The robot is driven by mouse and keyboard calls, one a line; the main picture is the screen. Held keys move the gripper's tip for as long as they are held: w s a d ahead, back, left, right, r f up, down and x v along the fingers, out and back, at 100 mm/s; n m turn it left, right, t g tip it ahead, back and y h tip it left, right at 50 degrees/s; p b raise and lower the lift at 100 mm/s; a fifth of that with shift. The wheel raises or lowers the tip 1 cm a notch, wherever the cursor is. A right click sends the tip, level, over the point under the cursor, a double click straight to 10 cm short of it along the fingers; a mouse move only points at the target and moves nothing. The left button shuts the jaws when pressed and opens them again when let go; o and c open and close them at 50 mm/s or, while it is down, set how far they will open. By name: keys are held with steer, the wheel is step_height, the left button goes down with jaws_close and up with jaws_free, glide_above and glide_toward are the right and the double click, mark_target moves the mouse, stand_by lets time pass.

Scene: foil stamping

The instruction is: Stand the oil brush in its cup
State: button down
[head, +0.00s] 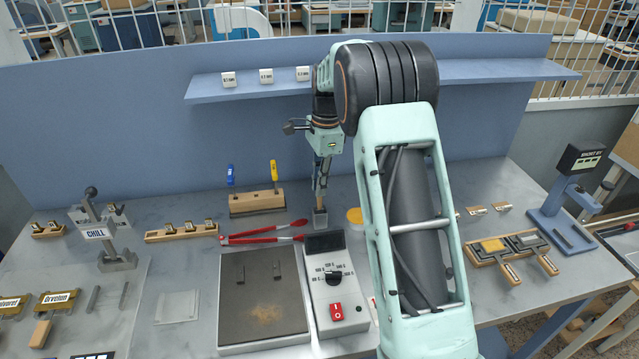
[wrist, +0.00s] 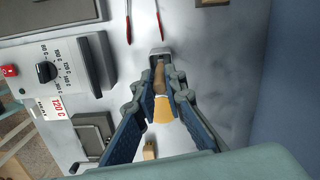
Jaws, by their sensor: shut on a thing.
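My gripper (head: 321,186) points down in the head view, just behind the hot plate's control box. It is shut on the oil brush, whose tan wooden part (wrist: 159,76) shows between the fingers in the wrist view. The small grey cup (head: 320,218) stands on the bench directly below the gripper; it also shows in the wrist view (wrist: 158,51). The brush's lower end meets the cup's opening. I cannot tell how deep it sits inside, and the bristles are hidden.
A round yellow dish (head: 354,215) stands right of the cup. Red tongs (head: 262,238) lie to the left, near a wooden rack (head: 256,202) with blue and yellow handled tools. The control box (head: 336,290) and hot plate (head: 262,300) are in front. A blue shelf (head: 210,92) runs behind.

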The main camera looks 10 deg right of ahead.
steer(key=c, duration=1.9)
jaws_free()
steer(key=shift+r, duration=0.15)
step_height(320, 180, up, 12)
steer(key=shift+d, duration=0.45)
